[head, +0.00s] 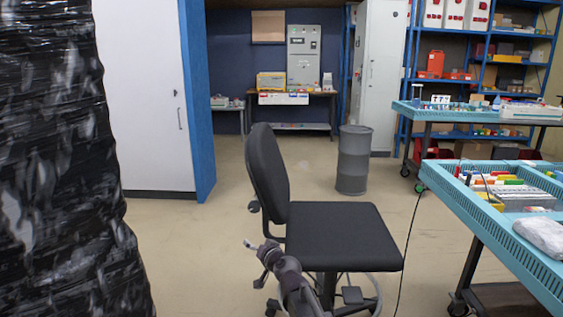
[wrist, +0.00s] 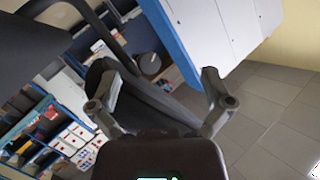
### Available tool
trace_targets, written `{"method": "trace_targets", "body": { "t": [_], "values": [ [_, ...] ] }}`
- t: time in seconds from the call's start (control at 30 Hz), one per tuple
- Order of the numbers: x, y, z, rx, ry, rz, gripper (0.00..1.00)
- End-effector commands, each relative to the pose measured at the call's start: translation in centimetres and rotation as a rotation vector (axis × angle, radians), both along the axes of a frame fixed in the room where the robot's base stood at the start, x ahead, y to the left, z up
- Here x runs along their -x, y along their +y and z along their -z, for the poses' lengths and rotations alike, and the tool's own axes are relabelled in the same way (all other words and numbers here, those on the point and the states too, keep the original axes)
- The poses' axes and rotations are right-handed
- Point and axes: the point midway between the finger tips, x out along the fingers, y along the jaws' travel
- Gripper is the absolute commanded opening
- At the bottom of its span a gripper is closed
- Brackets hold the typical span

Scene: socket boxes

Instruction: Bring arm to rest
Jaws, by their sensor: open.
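My gripper (head: 262,250) shows low in the middle of the head view, in front of the black office chair. In the wrist view my gripper (wrist: 158,92) has its two fingers spread wide apart, with nothing between them. The wrist view is tilted, and the chair (wrist: 150,105) shows behind and between the fingers. No held object is visible in either view.
The black chair (head: 340,235) stands just beyond my gripper. A teal-edged workbench (head: 490,225) with parts is at the right. A black-wrapped stack (head: 60,160) fills the left. A grey bin (head: 354,160) stands farther back. Open floor (head: 190,260) lies left of the chair.

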Motion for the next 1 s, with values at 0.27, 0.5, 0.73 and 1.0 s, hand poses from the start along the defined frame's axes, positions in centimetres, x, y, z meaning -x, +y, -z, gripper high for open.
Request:
{"method": "trace_targets", "body": {
  "t": [0.27,0.5,0.73,1.0],
  "values": [
    [5.0,-4.6,5.6,0.214,0.245,-0.13,1.0],
    [10.4,-10.6,10.4,0.398,0.528,-0.159,1.0],
    [16.1,-17.1,13.5,0.549,0.818,-0.114,1.0],
    [20.6,-21.9,14.7,0.643,1.037,-0.041,1.0]
  ]
}}
